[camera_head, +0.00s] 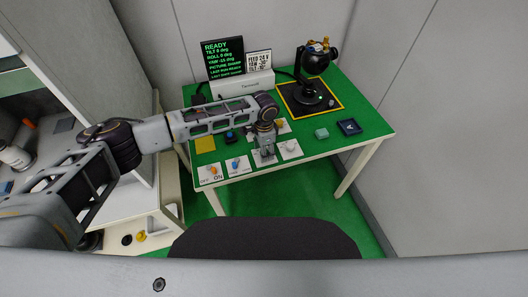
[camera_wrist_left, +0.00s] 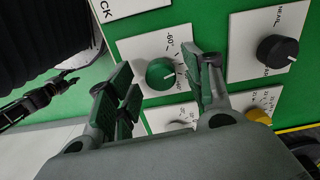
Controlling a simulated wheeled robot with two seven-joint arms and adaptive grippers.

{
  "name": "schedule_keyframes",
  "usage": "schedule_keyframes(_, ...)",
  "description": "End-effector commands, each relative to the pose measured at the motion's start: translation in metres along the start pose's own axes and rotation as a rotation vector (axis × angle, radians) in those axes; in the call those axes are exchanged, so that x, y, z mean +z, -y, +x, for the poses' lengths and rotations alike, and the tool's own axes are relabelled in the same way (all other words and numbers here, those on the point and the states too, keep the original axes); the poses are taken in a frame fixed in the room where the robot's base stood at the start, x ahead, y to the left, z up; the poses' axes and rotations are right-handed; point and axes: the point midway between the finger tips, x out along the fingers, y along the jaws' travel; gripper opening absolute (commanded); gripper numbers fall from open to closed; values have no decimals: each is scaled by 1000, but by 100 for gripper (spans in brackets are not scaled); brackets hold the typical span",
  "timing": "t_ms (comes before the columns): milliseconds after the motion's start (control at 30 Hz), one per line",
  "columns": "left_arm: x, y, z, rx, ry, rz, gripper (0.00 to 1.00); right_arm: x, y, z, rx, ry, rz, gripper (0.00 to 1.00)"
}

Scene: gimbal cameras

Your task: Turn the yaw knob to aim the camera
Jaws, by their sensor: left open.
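My left gripper (camera_head: 265,150) is over the front row of white control panels in the head view. In the left wrist view the gripper (camera_wrist_left: 160,82) is open, with one finger on each side of a round green knob (camera_wrist_left: 160,74) with a pale pointer line. The knob sits on a white scale plate (camera_wrist_left: 140,47) marked with numbers, one reading about 60. I cannot tell whether the fingers touch it, and no yaw label is legible. The gimbal camera (camera_head: 316,62) stands at the back right. The screen (camera_head: 222,57) reads READY, tilt 0, roll 0, yaw about -15.
A black knob (camera_wrist_left: 277,50) and a yellow knob (camera_wrist_left: 258,115) are beside the gripper in the wrist view.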

Motion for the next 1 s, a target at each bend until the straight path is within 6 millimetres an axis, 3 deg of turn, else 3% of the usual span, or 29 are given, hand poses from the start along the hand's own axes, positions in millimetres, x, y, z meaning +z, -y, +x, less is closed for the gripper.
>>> schedule_keyframes(533, 0, 0, 4, 0, -1, 0, 50, -5, 3, 5, -3, -6, 2, 37)
schedule_keyframes(867, 0, 0, 4, 0, -1, 0, 8, -4, 4, 5, -4, -5, 1, 37)
schedule_keyframes(1000, 0, 0, 4, 0, 0, 1, 6, -4, 4, 4, -4, -5, 1, 37)
